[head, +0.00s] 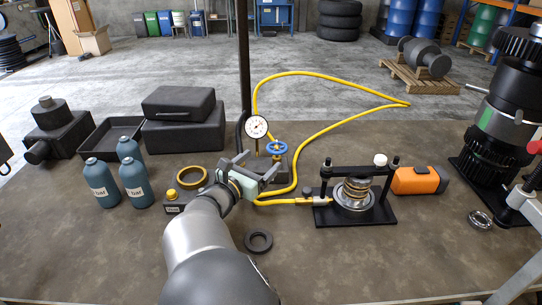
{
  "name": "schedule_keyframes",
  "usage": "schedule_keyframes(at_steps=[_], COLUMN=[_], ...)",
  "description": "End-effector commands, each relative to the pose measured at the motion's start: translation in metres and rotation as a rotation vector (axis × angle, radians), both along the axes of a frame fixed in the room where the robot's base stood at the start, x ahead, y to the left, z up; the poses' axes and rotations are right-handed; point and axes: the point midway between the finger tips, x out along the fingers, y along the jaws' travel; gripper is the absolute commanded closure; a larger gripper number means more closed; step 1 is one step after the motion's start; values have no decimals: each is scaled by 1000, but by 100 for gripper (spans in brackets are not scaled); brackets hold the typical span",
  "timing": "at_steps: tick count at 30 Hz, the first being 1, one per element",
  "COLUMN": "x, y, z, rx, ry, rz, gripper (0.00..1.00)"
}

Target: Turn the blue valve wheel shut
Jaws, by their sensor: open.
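The blue valve wheel (277,148) sits on a dark block (282,165) near the middle of the bench, just right of a round white pressure gauge (256,127). A yellow hose (312,139) runs by the block. My gripper (252,165) is open, with its fingers just left of and in front of the wheel in the picture. The fingers and wrist hide part of the block. I cannot tell whether the fingers touch anything.
A black press fixture (352,212) stands right of my gripper, with an orange item (418,181) beside it. Three blue-grey bottles (132,176) stand left. A brass ring (192,177) and a dark ring (258,241) lie near my arm. The front right bench is mostly clear.

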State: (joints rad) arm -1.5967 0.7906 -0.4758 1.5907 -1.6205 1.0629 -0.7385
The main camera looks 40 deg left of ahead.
Motion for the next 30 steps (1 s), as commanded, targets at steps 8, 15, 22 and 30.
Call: schedule_keyframes(at_steps=[8, 15, 22, 30], x=[-58, -75, -76, -76], y=[-4, -6, -6, -6], z=[-1, 0, 0, 0], rx=[0, -1, -1, 0], ry=[1, 0, -1, -1], rz=[1, 0, -1, -1], gripper=[20, 20, 20, 20])
